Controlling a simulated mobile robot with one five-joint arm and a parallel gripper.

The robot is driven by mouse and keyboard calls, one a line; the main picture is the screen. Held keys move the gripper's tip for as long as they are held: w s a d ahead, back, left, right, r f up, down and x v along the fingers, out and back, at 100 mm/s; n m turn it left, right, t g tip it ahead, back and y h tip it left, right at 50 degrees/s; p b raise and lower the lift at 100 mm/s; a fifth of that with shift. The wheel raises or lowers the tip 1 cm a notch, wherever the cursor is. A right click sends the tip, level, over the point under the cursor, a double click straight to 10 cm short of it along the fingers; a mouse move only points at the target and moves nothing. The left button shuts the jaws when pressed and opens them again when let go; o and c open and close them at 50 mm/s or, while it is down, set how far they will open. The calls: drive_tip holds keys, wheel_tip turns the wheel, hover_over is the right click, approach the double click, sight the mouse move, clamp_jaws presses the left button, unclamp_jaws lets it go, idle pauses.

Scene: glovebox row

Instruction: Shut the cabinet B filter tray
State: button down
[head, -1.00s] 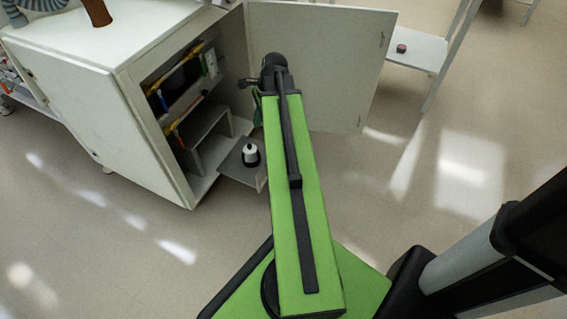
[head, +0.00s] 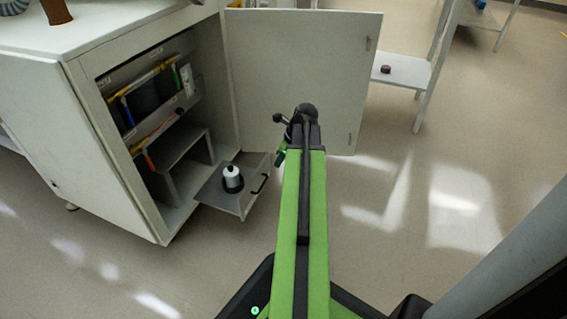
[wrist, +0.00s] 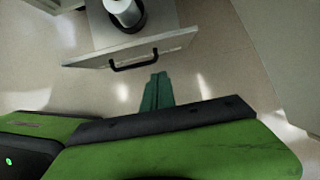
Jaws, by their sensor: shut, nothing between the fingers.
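The filter tray (head: 219,191) is a grey drawer low in the open white cabinet (head: 130,203), pulled out past the cabinet front. A white bottle with a dark base (head: 232,178) stands on it. The tray front with its black handle also shows in the wrist view (wrist: 90,60). My gripper (wrist: 158,78) is shut and empty, with its green fingers just short of the handle, and apart from it as far as I can tell. In the head view my arm hides most of the gripper, to the right of the tray.
The cabinet door (head: 300,75) stands wide open behind my gripper. A shelf stand (head: 405,75) with a small dark red round item (head: 385,69) is at the back right.

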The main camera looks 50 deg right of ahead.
sight(267, 162)
drive_tip(key=shift+w+a+f+b, duration=0.2)
drive_tip(key=shift+w+f, duration=0.2)
drive_tip(key=shift+w, duration=0.4)
drive_tip(key=shift+w+a+f+b, duration=0.15)
drive_tip(key=shift+w+f, duration=0.25)
drive_tip(key=shift+w, duration=0.4)
drive_tip(key=shift+w+a+f+b, duration=0.1)
drive_tip(key=shift+w+a+f, duration=0.25)
drive_tip(key=shift+w, duration=0.45)
drive_tip(key=shift+d, duration=0.1)
